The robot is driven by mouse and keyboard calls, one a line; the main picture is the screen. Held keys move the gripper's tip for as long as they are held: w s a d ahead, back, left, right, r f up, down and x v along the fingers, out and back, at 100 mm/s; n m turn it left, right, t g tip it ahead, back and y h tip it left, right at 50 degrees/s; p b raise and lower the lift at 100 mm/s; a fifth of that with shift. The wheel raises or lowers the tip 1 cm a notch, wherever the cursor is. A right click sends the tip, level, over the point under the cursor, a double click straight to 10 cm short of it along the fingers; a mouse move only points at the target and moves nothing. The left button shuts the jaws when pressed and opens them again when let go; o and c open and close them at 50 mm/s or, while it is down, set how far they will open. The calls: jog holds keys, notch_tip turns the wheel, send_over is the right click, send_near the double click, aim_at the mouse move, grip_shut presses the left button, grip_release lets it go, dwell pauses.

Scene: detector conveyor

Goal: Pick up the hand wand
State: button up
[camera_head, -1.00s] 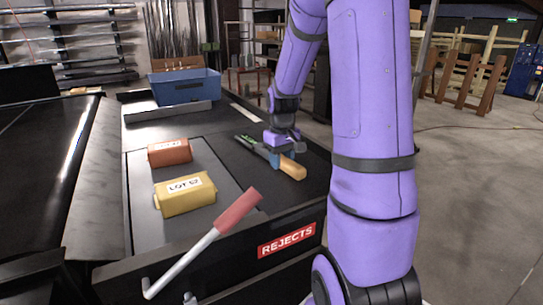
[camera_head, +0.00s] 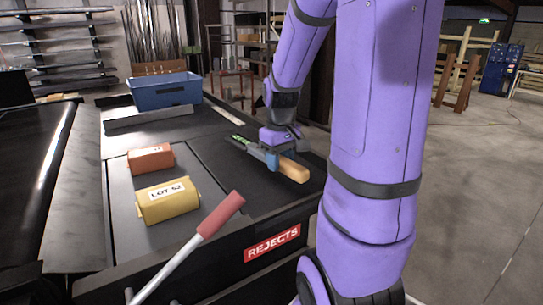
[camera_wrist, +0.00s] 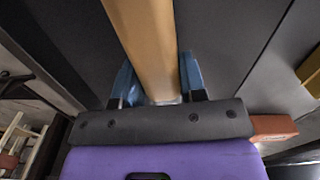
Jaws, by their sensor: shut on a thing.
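The hand wand (camera_head: 293,169) has an orange-tan handle and a dark body with a green strip at its far left end. It is at the right part of the black table top in the head view. My gripper (camera_head: 270,158) is shut on it around its middle, with blue fingers on either side. In the wrist view the tan handle (camera_wrist: 148,45) runs up between the two blue fingertips of my gripper (camera_wrist: 155,82). I cannot tell whether the wand touches the table or is slightly above it.
A yellow block (camera_head: 168,201) labelled "LOT 52" and an orange-red block (camera_head: 151,159) lie on the grey panel to the left. A blue bin (camera_head: 165,92) stands at the back. A lever with a red grip (camera_head: 221,215) rises at the front, near the REJECTS sign (camera_head: 272,244).

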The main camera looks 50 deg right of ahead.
aim_at(299, 170)
jog(key=shift+s+a+r, duration=0.1)
jog(key=shift+s+a, duration=0.25)
jog(key=shift+s, duration=0.95)
jog(key=shift+s+a+r, duration=0.15)
jog(key=shift+s+a, duration=0.25)
jog(key=shift+s, duration=0.9)
jog(key=shift+s+a+r, duration=0.1)
jog(key=shift+s+a, duration=0.25)
jog(key=shift+s, duration=0.95)
